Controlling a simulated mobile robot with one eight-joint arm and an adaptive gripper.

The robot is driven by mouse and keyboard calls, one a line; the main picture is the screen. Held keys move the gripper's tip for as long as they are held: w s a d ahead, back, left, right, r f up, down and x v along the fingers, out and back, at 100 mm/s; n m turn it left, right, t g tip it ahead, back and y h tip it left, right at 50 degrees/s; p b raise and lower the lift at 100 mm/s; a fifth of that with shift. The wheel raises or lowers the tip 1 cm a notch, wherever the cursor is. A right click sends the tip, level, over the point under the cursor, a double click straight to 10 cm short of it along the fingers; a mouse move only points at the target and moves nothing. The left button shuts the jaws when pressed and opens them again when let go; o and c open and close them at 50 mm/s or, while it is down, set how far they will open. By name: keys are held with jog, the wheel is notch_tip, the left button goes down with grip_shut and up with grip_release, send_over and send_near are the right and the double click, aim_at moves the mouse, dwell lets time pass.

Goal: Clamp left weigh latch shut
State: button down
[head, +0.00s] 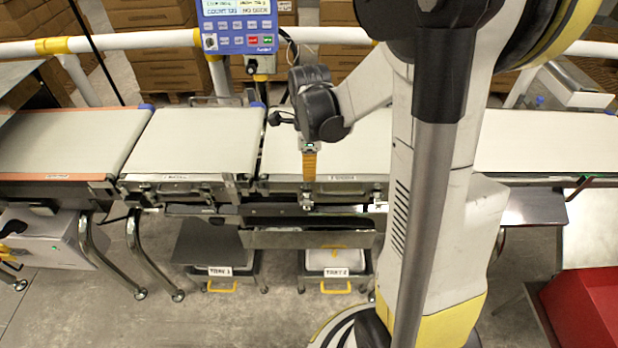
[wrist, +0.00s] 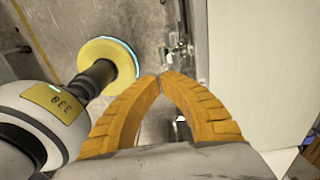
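My gripper (head: 309,178) points down at the front edge of the weigh belt in the middle of the line. In the wrist view its orange fingers (wrist: 160,78) curve together and their tips meet, with nothing visible between them. A small metal latch fitting (head: 307,200) is on the front rail just below the fingertips. Metal latch hardware also shows just beyond the tips in the wrist view (wrist: 177,50). Another metal fitting (head: 231,186) is farther left, at the joint between belts. The fittings are too small to tell whether they are open or shut.
A white belt (head: 205,138) lies to the left and another (head: 545,140) to the right. A blue control panel (head: 238,25) stands behind. Two labelled trays (head: 220,272) (head: 335,272) sit below. A red box (head: 585,310) is at lower right. My arm hides part of the line.

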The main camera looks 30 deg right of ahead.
aim_at(309, 204)
notch_tip(309, 204, down, 12)
jog(key=b, duration=0.4)
jog(key=shift+r, duration=0.25)
jog(key=shift+f+b, duration=0.15)
jog(key=shift+b, duration=0.15)
